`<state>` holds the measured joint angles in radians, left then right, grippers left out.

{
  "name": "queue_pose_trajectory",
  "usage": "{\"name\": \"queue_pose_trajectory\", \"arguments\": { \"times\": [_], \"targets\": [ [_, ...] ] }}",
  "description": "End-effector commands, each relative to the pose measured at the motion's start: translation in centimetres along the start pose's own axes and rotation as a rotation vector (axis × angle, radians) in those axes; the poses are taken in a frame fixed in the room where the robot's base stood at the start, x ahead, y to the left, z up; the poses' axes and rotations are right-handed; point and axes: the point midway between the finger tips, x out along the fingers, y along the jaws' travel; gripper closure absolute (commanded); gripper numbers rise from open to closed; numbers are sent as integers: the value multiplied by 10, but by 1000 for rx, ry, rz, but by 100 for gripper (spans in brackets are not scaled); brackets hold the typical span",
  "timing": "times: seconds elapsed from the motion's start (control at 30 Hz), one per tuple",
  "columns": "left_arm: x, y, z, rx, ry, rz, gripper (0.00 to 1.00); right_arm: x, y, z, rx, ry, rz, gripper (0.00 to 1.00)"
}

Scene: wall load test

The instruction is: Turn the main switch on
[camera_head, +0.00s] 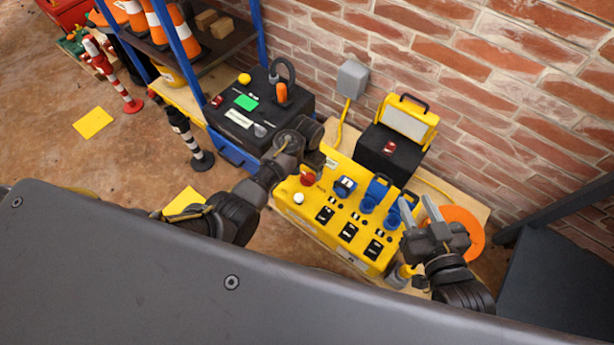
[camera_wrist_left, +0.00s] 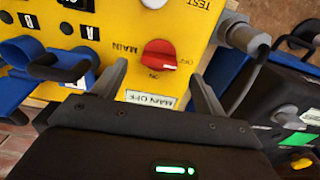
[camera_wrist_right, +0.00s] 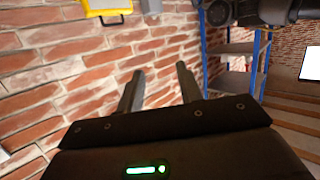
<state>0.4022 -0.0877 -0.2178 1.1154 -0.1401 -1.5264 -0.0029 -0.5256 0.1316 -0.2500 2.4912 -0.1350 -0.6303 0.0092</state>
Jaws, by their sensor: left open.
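The main switch is a red rotary knob (camera_wrist_left: 159,54) on a yellow panel (camera_wrist_left: 120,20). It is labelled MAIN, with ON and OFF marks beside it, and a white plate reading MAIN OFF (camera_wrist_left: 150,99) sits close by. In the head view the red knob (camera_head: 307,176) is at the panel's upper left. My left gripper (camera_wrist_left: 162,85) is open in front of the knob, its fingers on either side and apart from it as far as I can tell. My right gripper (camera_head: 419,212) is open and empty at the panel's right end; in its wrist view nothing is between the fingers (camera_wrist_right: 158,85).
Blue plugs (camera_head: 375,192) stick out of the panel right of the knob. A black box (camera_head: 262,115) with a green label stands at its left. A black case with a yellow work light (camera_head: 405,125) stands behind, near the brick wall (camera_head: 480,80). An orange reel (camera_head: 465,230) lies right.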

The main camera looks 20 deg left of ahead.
Motion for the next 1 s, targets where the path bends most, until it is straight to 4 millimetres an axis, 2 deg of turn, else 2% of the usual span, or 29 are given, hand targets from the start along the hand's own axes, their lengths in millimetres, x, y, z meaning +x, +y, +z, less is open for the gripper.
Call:
{"name": "queue_pose_trajectory", "arguments": {
  "times": [0.03, 0.13, 0.4, 0.6, 0.87, 1.0],
  "targets": [
    [10, 0, 0, 0, -1, 0, 27, 2, -5, -6, -4, 59, -14, 64],
    [21, 0, 0, 0, -1, 0, 27, 1, -15, -26, -9, 182, -45, 64],
    [41, 0, 0, 1, 0, -1, 27, -9, -35, -64, -10, 424, -106, 64],
    [46, 0, 0, 1, 0, 0, 27, -14, -40, -74, -8, 491, -122, 64],
    [46, 0, 0, 1, 1, 0, 27, -15, -40, -76, -7, 497, -124, 64],
    [46, 0, 0, 0, 0, 0, 43, -15, -40, -75, -7, 497, -123, 64]
  ]
}}
